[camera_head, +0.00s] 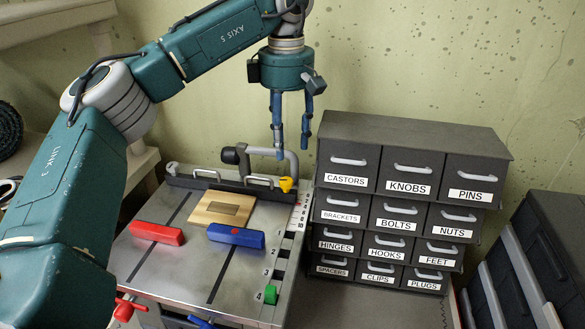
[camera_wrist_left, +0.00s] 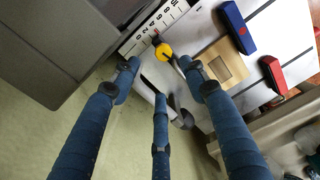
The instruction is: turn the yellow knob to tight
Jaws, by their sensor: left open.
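The yellow knob (camera_head: 286,184) is small and sits at the right end of the dark fence along the back of the metal machine table (camera_head: 180,262). It also shows in the left wrist view (camera_wrist_left: 164,52), beyond the fingertips. My left gripper (camera_head: 292,150) is open and empty, pointing down above and behind the knob, apart from it. Its blue fingers also show in the left wrist view (camera_wrist_left: 160,88), spread around empty space. A numbered scale (camera_head: 300,212) lies just right of the knob. My right gripper is not in view.
A grey labelled drawer cabinet (camera_head: 405,130) stands close to the right of the knob.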

